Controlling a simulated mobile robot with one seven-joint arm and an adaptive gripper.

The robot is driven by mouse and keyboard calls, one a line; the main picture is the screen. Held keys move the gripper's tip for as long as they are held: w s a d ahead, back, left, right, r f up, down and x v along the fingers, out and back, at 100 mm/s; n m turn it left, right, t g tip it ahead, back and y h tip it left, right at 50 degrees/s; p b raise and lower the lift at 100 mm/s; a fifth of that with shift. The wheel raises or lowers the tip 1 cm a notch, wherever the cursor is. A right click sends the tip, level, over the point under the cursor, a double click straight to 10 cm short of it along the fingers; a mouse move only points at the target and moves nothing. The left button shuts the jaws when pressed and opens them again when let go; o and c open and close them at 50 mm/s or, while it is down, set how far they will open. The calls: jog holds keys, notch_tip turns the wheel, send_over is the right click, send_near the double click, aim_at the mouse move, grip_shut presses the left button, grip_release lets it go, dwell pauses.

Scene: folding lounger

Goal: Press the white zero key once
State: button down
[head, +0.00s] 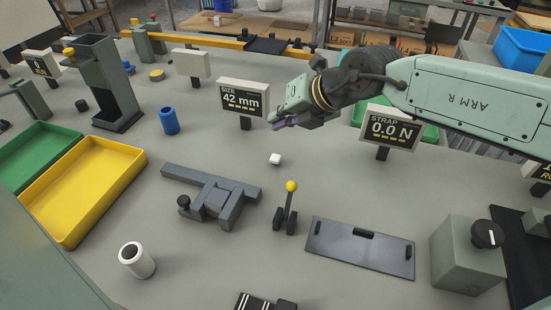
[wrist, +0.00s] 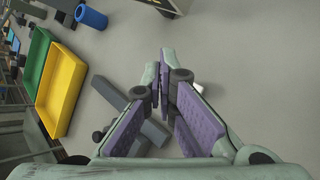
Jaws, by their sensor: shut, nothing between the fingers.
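A small white key (head: 275,159) stands on the grey bench in front of the display reading 42 mm (head: 243,99). I take it for the zero key; no marking on it is readable. My gripper (head: 274,123) is shut and empty, with purple pads, and appears above the bench and apart from the key. In the wrist view the fingers of my gripper (wrist: 165,75) meet near the middle. A bit of white, likely the key (wrist: 199,87), shows beside the right finger, which hides the rest of it.
A dark grey caliper-like tool (head: 216,200) lies in front of the key. A yellow-knobbed lever (head: 291,187) stands to the right of the tool. The STRAP display (head: 389,128) reads 0.0 N. A blue cylinder (head: 169,121) and a yellow tray (head: 90,190) are at left.

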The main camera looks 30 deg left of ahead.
jog(key=b, duration=0.4)
send_over(279, 156)
notch_tip(279, 156, down, 6)
jog(key=shift+a+r, duration=0.1)
jog(key=shift+r, duration=0.05)
jog(key=shift+w+f+b, duration=0.1)
jog(key=shift+f+b, duration=0.3)
jog(key=shift+f, duration=0.1)
jog(key=shift+f, duration=0.15)
dwell(0.5)
jog(key=shift+f+b, duration=0.25)
jog(key=shift+b, duration=0.5)
jog(key=shift+f+b, duration=0.45)
jog(key=shift+b, duration=0.15)
dwell(0.4)
jog(key=shift+r, duration=0.1)
jog(key=shift+r+p, duration=0.35)
jog(key=shift+r, duration=0.45)
